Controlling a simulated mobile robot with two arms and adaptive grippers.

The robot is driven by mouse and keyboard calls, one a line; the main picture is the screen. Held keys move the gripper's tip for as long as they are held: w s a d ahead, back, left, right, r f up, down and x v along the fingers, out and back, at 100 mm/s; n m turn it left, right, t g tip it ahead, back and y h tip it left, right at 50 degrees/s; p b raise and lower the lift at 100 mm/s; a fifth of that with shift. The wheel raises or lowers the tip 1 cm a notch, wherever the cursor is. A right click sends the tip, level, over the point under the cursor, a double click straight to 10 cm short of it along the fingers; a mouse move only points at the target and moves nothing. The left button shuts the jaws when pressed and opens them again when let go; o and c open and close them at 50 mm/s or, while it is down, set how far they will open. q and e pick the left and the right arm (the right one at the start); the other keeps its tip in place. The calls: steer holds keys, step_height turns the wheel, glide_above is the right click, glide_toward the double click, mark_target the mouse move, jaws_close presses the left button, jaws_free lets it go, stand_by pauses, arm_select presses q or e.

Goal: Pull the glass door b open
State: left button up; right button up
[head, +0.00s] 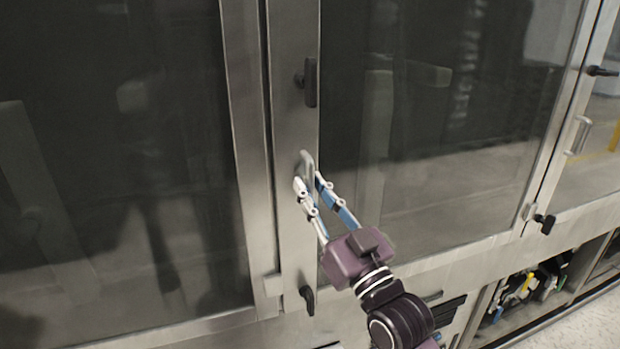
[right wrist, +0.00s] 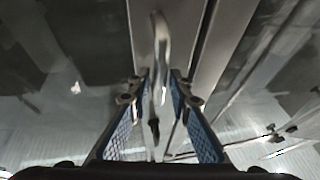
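The glass door b (head: 430,130), a dark pane in a steel frame, fills the middle of the head view and looks shut. Its bar handle (head: 307,160) is on the left frame strip. My right gripper (head: 309,181) is at the handle, its two blue-padded fingers apart. In the right wrist view the handle (right wrist: 160,45) runs down between the open fingers (right wrist: 159,95), with what look like gaps at its sides. The lower part of the handle is hidden by the fingers in the head view. My left gripper is not in view.
A black latch (head: 310,82) sits above the handle and another black latch (head: 308,299) below it. A second dark glass door (head: 120,150) is at the left. A further door with a handle (head: 579,136) is at the right. An open lower shelf (head: 530,315) holds small items.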

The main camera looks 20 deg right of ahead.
steer(key=shift+w+a+r, duration=0.1)
steer(key=shift+w+r, duration=0.1)
steer(key=shift+w, duration=0.2)
steer(key=shift+c, duration=0.4)
jaws_close()
steer(key=shift+s+f, duration=0.1)
